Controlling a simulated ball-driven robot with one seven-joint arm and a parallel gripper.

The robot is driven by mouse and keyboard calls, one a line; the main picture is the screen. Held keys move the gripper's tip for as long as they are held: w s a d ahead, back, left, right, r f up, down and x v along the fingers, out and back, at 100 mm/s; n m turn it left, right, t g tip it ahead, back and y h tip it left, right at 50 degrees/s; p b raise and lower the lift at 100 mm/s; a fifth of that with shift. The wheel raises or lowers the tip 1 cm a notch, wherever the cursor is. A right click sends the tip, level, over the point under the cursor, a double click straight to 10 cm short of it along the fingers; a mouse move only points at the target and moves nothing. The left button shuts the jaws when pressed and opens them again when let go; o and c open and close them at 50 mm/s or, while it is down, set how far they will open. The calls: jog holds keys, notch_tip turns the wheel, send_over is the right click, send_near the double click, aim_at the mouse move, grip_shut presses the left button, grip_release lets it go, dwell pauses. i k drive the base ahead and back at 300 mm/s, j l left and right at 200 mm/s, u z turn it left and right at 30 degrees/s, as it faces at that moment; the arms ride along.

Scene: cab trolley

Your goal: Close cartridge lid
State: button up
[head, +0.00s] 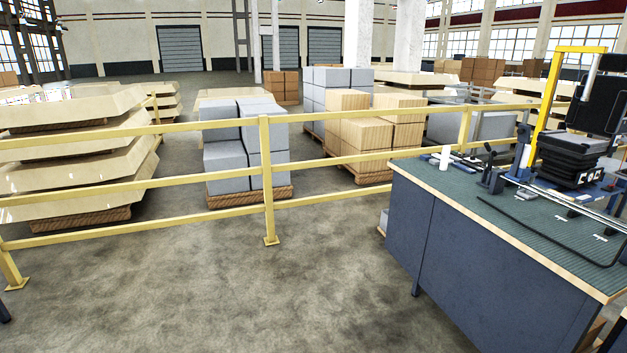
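I cannot make out a cartridge or its lid for certain in the head view. A workbench (470,215) with a green ribbed top and dark blue sides stands at the right. On it is a black seat-like unit with a bellows base (572,158), under a yellow upright frame (546,100). A small white cross-shaped piece (444,158) stands near the bench's far left corner. Small dark fixtures (492,178) and long metal rails sit beside the unit. My gripper is not in view.
A yellow railing (266,165) crosses the floor at the left and middle. Behind it are grey boxes (225,160), wooden boxes (365,135) on pallets and stacked pale slabs (70,165). The concrete floor (250,300) in front of the railing, left of the bench, is clear.

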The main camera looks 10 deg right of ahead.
aim_at(524, 131)
jog(key=i+z, duration=0.4)
jog(key=i, duration=0.25)
jog(key=i+j+z, duration=0.15)
jog(key=i+z, duration=0.25)
jog(key=i, duration=0.2)
